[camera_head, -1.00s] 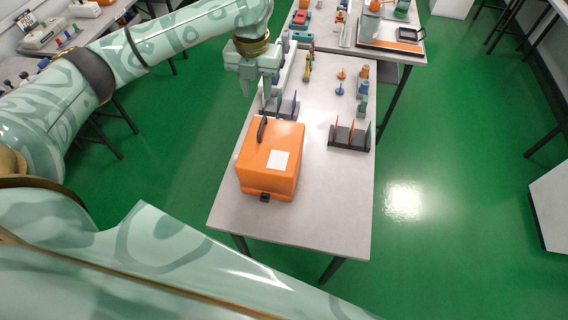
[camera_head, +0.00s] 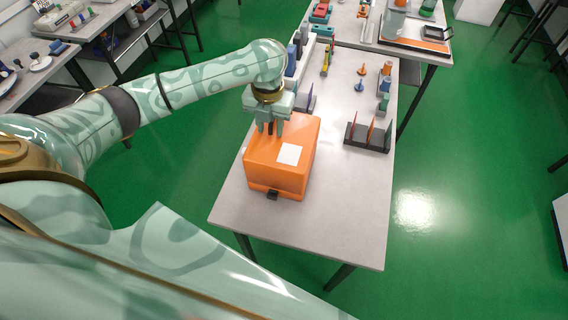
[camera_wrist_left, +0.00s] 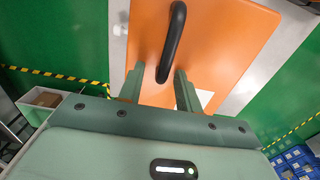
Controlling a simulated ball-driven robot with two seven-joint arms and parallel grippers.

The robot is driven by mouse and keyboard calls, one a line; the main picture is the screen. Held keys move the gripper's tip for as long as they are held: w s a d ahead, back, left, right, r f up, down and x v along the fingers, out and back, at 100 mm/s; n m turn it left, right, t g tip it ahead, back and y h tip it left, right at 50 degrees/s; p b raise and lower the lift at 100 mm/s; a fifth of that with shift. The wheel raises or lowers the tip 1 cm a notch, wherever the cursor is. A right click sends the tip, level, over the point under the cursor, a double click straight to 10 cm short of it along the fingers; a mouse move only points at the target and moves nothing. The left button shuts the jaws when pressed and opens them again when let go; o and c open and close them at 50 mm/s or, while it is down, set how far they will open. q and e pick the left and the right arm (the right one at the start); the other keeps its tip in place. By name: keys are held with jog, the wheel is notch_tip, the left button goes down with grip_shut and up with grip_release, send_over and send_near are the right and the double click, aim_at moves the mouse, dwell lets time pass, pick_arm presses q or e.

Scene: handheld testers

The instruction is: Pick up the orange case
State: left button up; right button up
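The orange case (camera_head: 276,176) stands on the near part of the light grey table, with a white label on top and a dark latch at its near side. My left gripper (camera_head: 270,131) points down over the case's black handle. In the left wrist view, the black handle (camera_wrist_left: 174,38) of the orange case (camera_wrist_left: 225,38) runs between the two spread fingers of my left gripper (camera_wrist_left: 160,88). The gripper is open, and the fingers look apart from the handle on both sides. My right gripper is in neither view.
The table (camera_head: 330,215) is bare in front and to the right of the case. A dark rack with upright coloured pieces (camera_head: 368,136) stands at its right edge. Small orange and blue items (camera_head: 361,78) stand farther back. Green floor surrounds the table.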

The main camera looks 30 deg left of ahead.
pick_arm(q)
jog(key=shift+w, duration=0.1)
grip_shut()
dwell(1.3)
